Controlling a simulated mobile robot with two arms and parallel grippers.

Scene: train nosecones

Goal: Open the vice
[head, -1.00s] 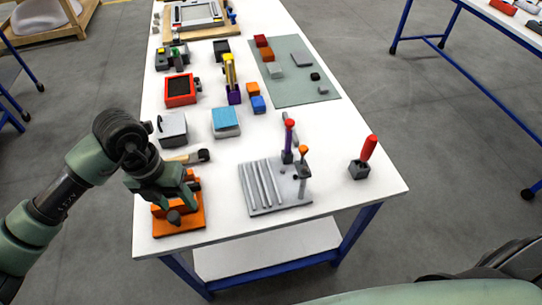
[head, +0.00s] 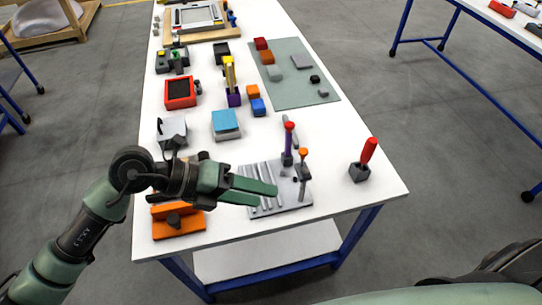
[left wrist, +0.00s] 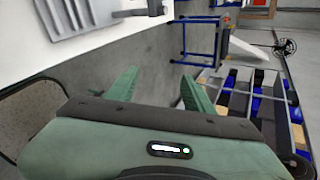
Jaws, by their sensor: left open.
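The orange vice (head: 180,222) sits at the front left corner of the white table, with a dark grey round knob at its front. My left forearm and wrist pass above and partly hide its back, so I cannot tell how far apart its jaws are. My left gripper (head: 268,196) is open and empty. It points right, to the right of the vice, over the grey ribbed plate (head: 263,212). In the left wrist view both green fingers (left wrist: 160,88) are spread with nothing between them. My right gripper is not in view.
Red and orange-topped tools (head: 302,155) stand upright at the plate. A red-handled tool in a dark block (head: 362,165) stands to the right. Blue-topped box (head: 225,122), grey box (head: 172,128) and red tray (head: 181,92) lie behind. The front right table top is clear.

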